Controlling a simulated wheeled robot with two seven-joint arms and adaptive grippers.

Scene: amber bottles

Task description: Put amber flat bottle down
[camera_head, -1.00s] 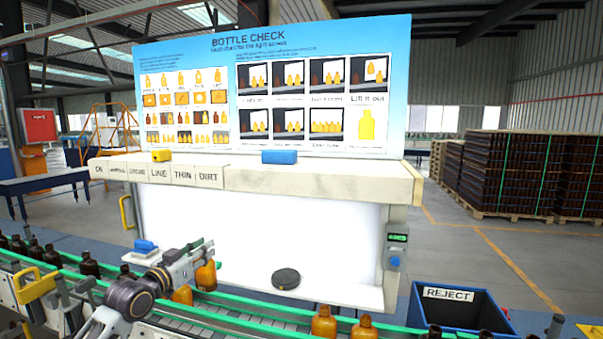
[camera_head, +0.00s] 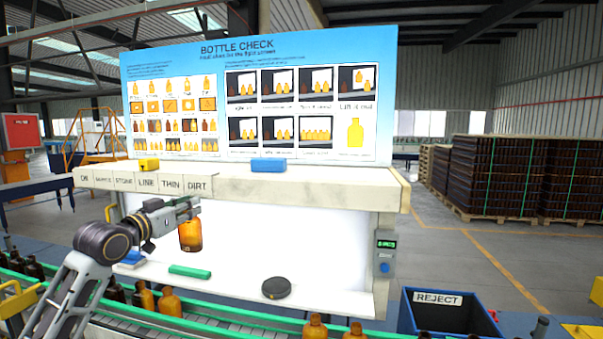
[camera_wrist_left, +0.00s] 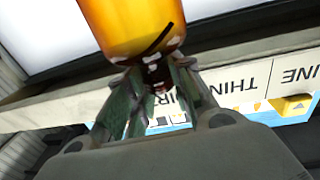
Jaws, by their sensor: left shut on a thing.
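The amber flat bottle (camera_head: 190,236) hangs in front of the lit white screen, below my left gripper (camera_head: 186,208). In the left wrist view the bottle (camera_wrist_left: 132,25) shows large, with a dark slanting mark near its shoulder. My left gripper (camera_wrist_left: 155,85) is shut on its dark neck. The bottle is clear of the shelf in front of the screen. My right gripper is not in view.
A round black disc (camera_head: 277,288) and a green block (camera_head: 190,271) lie on the white shelf. Amber bottles (camera_head: 170,303) stand on the conveyor in front. A blue REJECT bin (camera_head: 436,312) stands at right. The shelf between disc and green block is bare.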

